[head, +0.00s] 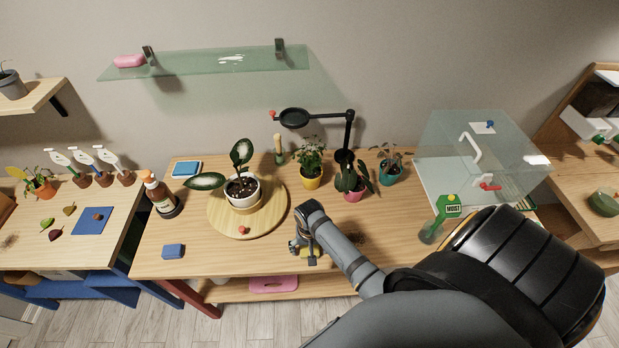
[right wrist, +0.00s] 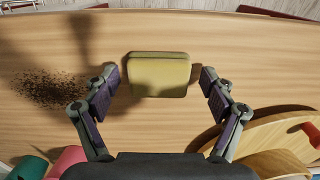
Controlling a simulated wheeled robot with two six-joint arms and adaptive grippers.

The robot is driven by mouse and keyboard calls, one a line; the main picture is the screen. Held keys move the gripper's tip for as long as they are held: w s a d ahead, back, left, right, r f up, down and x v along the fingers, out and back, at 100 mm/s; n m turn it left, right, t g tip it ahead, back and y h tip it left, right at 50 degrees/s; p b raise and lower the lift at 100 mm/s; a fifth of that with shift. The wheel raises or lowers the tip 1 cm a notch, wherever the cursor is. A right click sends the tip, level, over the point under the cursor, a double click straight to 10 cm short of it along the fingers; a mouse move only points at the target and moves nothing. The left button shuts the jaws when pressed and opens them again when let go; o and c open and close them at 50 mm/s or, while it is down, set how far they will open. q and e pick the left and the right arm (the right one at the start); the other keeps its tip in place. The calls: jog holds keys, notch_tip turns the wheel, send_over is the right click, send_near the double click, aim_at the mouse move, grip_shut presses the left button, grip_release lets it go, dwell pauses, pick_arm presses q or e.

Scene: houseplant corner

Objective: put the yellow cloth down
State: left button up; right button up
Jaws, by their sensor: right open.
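The yellow cloth (right wrist: 160,78), a small folded block, lies on the wooden table between the parted fingertips of my right gripper (right wrist: 160,88) in the right wrist view. A gap shows on each side of it, so the fingers do not touch it. In the head view my right gripper (head: 304,246) is low over the table's front part, and only a bit of the yellow cloth (head: 318,252) shows beneath it. My left gripper is in neither view.
A round wooden board (head: 272,217) with a potted plant stands left of the gripper. Spilled soil (right wrist: 48,89) lies beside the cloth. Several small pots and a black lamp (head: 294,118) stand behind. A blue block (head: 173,251) lies front left. A clear box (head: 455,150) stands at right.

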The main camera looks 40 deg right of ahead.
jog(key=shift+s+r, duration=0.1)
jog(key=shift+r, duration=0.35)
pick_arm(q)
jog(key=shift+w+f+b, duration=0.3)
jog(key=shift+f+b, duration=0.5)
pick_arm(e)
notch_tip(320, 180, up, 12)
jog(key=shift+f, duration=0.15)
jog(key=shift+f, duration=0.1)
